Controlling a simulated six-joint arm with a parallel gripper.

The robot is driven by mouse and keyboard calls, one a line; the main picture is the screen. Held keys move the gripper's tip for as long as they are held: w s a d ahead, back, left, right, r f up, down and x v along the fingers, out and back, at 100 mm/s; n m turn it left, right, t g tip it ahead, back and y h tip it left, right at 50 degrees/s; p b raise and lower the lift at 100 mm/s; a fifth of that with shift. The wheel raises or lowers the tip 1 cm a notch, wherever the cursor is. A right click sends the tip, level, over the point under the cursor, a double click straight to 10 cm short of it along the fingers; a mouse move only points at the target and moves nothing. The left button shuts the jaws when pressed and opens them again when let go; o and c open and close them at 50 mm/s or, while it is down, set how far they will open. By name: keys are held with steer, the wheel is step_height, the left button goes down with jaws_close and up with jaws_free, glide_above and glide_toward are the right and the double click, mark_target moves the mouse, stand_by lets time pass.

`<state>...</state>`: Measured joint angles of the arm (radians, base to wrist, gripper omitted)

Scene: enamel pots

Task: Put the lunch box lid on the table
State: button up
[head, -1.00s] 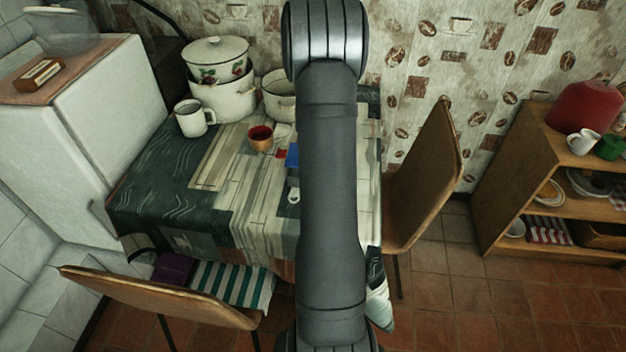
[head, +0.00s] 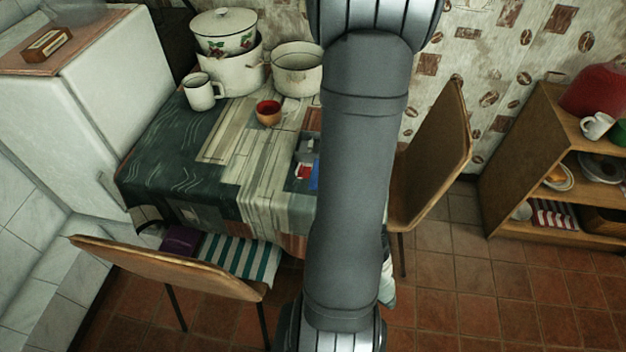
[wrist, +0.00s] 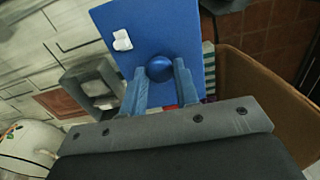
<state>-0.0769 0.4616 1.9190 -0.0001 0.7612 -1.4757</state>
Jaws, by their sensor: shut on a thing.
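The lunch box lid (wrist: 195,35) is a flat blue panel with a round blue knob. In the wrist view my gripper (wrist: 160,70) is shut on the knob, and a small white piece shows against the lid's face. An open grey box (wrist: 90,85) with pale contents, seemingly the lunch box, stands beside the lid. In the head view my arm hides most of the lid; a blue sliver (head: 314,178) shows beside the grey box (head: 306,146). The table (head: 225,165) has a dark green and pale patterned cloth. I cannot tell the lid's height above it.
A red-brown cup (head: 268,113), a white mug (head: 201,93), a lidded enamel pot (head: 226,68) and an open pot (head: 297,70) stand towards the back. Chairs (head: 165,268) (head: 437,150) flank the table. The table's front left is clear.

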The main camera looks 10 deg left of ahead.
steer(key=a+f, duration=0.1)
steer(key=a, duration=0.1)
steer(key=w+a+f, duration=0.1)
steer(key=a+f, duration=0.1)
steer(key=a, duration=0.1)
steer(key=w+a+f, duration=0.1)
steer(key=a+f, duration=0.1)
steer(key=shift+w+a, duration=0.25)
steer(key=shift+a, duration=0.15)
steer(key=shift+f, duration=1.95)
steer(key=o, duration=0.9)
steer(key=shift+f, duration=0.15)
step_height(320, 180, up, 12)
steer(key=shift+r, duration=0.15)
